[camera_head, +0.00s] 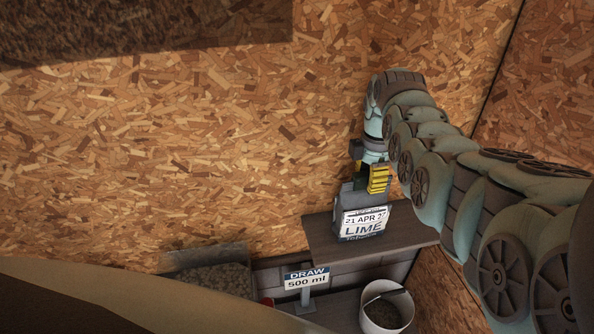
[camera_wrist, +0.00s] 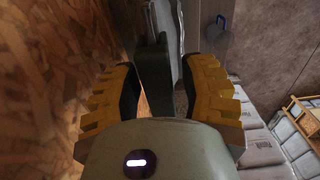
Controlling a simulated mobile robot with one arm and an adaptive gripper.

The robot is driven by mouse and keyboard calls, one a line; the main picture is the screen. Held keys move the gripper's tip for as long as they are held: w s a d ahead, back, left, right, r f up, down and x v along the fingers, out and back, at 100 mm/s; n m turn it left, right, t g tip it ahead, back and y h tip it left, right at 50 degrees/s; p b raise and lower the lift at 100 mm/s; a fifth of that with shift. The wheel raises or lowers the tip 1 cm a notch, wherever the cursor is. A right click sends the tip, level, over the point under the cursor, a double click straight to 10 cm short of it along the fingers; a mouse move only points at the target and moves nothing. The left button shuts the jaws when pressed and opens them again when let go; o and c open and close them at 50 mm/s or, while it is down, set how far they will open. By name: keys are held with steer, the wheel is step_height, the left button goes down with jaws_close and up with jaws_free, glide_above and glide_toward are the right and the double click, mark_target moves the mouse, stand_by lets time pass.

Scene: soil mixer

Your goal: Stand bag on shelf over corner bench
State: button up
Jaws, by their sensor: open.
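The dark bag (camera_head: 362,222), with a white label reading "21 APR 27 LIME", stands upright on the dark wooden shelf (camera_head: 320,240) in the corner. My gripper (camera_head: 378,180) is at the bag's top, its yellow-ribbed fingers close to it. In the wrist view my gripper (camera_wrist: 162,85) has its two fingers spread apart. A dark grey upright part, apparently the bag (camera_wrist: 153,75), shows between them with gaps at the sides. The side of the bag facing the wall is hidden.
Chipboard walls (camera_head: 200,150) stand close behind and right of the shelf. Below are a white bucket (camera_head: 385,308) with dark contents, a "DRAW 500 ml" sign (camera_head: 306,280) and a grey trough (camera_head: 212,275). Several pale sacks (camera_wrist: 262,145) lie at the wrist view's right.

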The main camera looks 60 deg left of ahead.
steer(key=shift+r+b, duration=0.55)
steer(key=shift+r, duration=0.1)
step_height(320, 180, up, 6)
steer(key=shift+p, duration=0.35)
steer(key=shift+a+r+b, duration=0.15)
steer(key=shift+r+b, duration=0.55)
steer(key=shift+b, duration=0.2)
steer(key=shift+d+r+b, duration=0.2)
steer(key=shift+r+b, duration=0.3)
steer(key=shift+r, duration=0.2)
